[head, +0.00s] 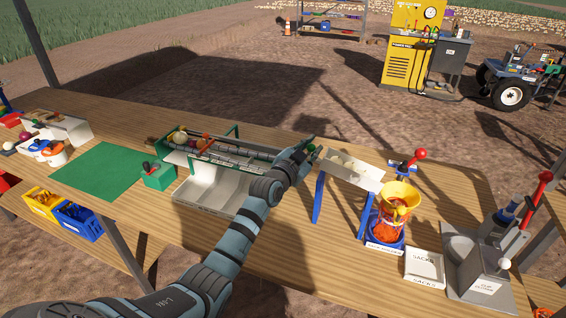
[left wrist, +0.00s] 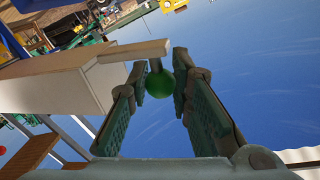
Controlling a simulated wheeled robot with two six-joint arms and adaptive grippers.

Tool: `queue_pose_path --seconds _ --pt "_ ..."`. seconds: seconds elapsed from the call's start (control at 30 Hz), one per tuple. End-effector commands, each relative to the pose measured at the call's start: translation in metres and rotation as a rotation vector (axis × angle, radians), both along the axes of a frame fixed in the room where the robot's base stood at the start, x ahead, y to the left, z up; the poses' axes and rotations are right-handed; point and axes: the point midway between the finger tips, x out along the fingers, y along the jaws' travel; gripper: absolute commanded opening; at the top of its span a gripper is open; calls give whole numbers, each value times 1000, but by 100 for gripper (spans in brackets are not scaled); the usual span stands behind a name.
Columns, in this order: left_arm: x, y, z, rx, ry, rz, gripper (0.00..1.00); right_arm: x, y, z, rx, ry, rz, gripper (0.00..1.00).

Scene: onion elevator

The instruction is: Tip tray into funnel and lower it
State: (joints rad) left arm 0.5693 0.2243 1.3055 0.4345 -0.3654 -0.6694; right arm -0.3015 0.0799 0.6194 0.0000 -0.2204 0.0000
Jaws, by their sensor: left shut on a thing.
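The white tray (head: 356,179) sits on blue legs right of centre, with a few pale onions (head: 347,164) in it; I cannot tell its tilt. My left gripper (head: 309,147) is at the tray's left end. In the left wrist view the fingers (left wrist: 152,84) are around a green ball knob (left wrist: 159,84) on a bar at the tray's side (left wrist: 60,92). The yellow funnel (head: 399,192) stands to the right of the tray, over an orange net sack (head: 388,221) on a blue base. My right gripper is not in view.
A red-knobbed lever (head: 420,154) is behind the funnel. A white sacks tray (head: 424,265) and a grey machine with a red lever (head: 545,177) stand to the right. A conveyor (head: 228,149) with produce and a green mat (head: 103,170) are to the left.

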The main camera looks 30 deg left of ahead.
Motion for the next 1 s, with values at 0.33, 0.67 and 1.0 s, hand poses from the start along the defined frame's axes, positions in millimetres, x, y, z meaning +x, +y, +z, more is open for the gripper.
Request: queue_pose_path --seconds 0.33,0.67,1.0 --pt "4 -24 33 158 34 -12 0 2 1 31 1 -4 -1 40" --pt "6 -34 49 263 49 -10 0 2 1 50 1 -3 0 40" --pt "7 -39 53 298 54 -10 0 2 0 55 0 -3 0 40"
